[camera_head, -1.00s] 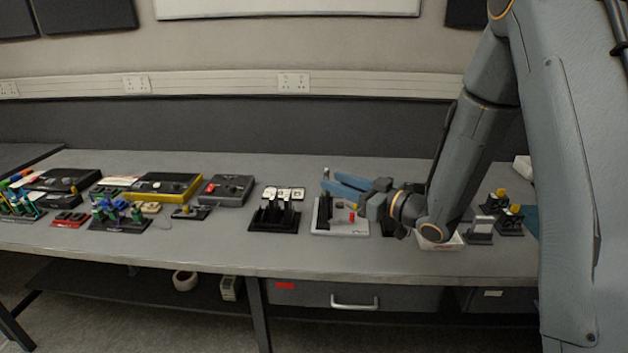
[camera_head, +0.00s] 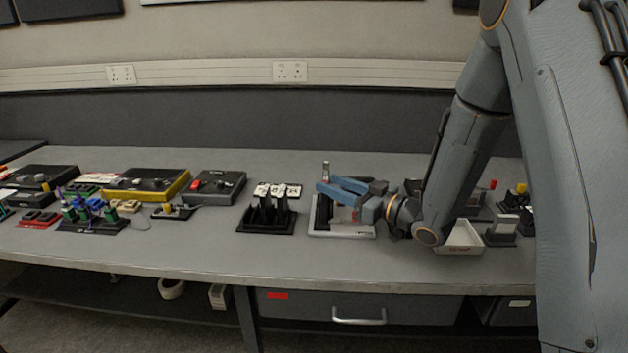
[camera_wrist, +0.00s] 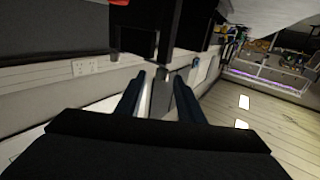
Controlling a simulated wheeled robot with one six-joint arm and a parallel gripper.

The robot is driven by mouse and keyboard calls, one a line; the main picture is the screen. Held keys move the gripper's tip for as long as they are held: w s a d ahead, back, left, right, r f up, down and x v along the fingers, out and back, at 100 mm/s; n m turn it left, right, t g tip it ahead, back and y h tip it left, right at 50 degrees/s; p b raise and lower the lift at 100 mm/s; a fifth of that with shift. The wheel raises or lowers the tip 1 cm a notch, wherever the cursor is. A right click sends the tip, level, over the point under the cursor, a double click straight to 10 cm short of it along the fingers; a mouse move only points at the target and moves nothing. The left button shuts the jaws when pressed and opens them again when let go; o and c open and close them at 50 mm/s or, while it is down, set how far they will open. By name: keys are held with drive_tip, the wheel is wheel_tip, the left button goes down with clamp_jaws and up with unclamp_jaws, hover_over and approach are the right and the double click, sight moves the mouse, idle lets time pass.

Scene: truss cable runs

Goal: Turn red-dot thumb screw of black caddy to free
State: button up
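My gripper (camera_head: 328,188) is in the head view with its two blue fingers apart. It points left above a light-based stand (camera_head: 342,233) with a dark upright part. In the wrist view the fingers (camera_wrist: 160,82) are also apart, with nothing clearly held. A black rack with upright dividers (camera_head: 266,228) stands left of the gripper, with white labels at its back. I cannot tell which item is the black caddy, and no red-dot thumb screw can be made out.
A dark box with a red part (camera_head: 215,190) and a yellow-edged box (camera_head: 148,187) lie further left. A stand with green and blue parts (camera_head: 92,220) is near the front left. A light tray (camera_head: 460,240) sits below my arm. The bench front between rack and left stand is clear.

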drive_tip(key=p+x, duration=0.1)
drive_tip(key=x, duration=0.6)
drive_tip(key=shift+s, duration=0.1)
drive_tip(key=shift+c, duration=0.3)
clamp_jaws()
